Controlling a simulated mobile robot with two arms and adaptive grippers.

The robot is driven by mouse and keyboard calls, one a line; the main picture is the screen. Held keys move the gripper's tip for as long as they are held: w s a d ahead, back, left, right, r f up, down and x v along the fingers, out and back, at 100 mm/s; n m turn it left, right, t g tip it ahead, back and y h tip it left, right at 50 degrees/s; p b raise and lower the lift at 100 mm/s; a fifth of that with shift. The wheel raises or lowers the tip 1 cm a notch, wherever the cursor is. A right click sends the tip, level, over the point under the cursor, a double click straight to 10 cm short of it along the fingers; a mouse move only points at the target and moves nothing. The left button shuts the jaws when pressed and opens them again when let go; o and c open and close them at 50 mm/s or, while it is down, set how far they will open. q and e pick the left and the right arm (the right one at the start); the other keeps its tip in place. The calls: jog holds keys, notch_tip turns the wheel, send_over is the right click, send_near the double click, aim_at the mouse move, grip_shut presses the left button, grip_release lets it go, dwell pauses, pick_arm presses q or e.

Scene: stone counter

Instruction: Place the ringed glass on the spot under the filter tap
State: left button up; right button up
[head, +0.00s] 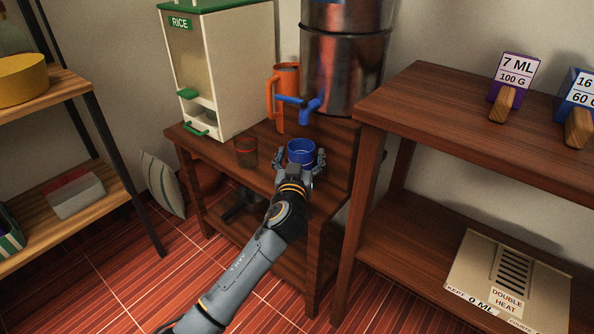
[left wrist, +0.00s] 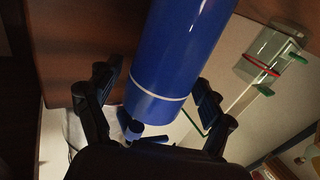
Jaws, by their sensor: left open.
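The clear glass with a red ring (head: 246,152) stands on the small wooden table, in front of the rice dispenser. It also shows in the left wrist view (left wrist: 262,70), to the right. A blue cup (head: 301,151) with a pale ring stands on the table just below the blue filter tap (head: 299,103); in the left wrist view the cup (left wrist: 178,60) fills the middle. My left gripper (head: 300,165) is open, its fingers on both sides of the blue cup; I cannot tell whether they touch it. The ringed glass is left of the gripper, apart from it. The spot's surface is hidden.
The steel filter (head: 343,65) stands above the table's back right. An orange mug (head: 287,85) and the rice dispenser (head: 225,75) stand behind the glass. A higher wooden shelf (head: 430,110) borders the right side. Little bare tabletop separates glass and cup.

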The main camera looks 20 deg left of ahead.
pick_arm(q)
jog(key=s+d, duration=0.2)
jog(key=s, duration=1)
jog(key=s+a+f+g, duration=0.5)
jog(key=s+f+g, duration=0.2)
jog(key=s+f, duration=0.45)
jog(key=s+d+f+m+g+h, duration=0.1)
jog(key=s+f+m+g, duration=0.1)
jog(key=s, duration=0.7)
jog(key=s+d+f+m+g+h, duration=0.1)
jog(key=s+f+g, duration=0.4)
jog(key=s, duration=0.5)
jog(key=shift+d+f+m+h+p, duration=0.15)
jog(key=shift+f+m+h+p, duration=0.25)
jog(key=shift+f+m+h, duration=0.25)
jog(key=shift+w, duration=0.15)
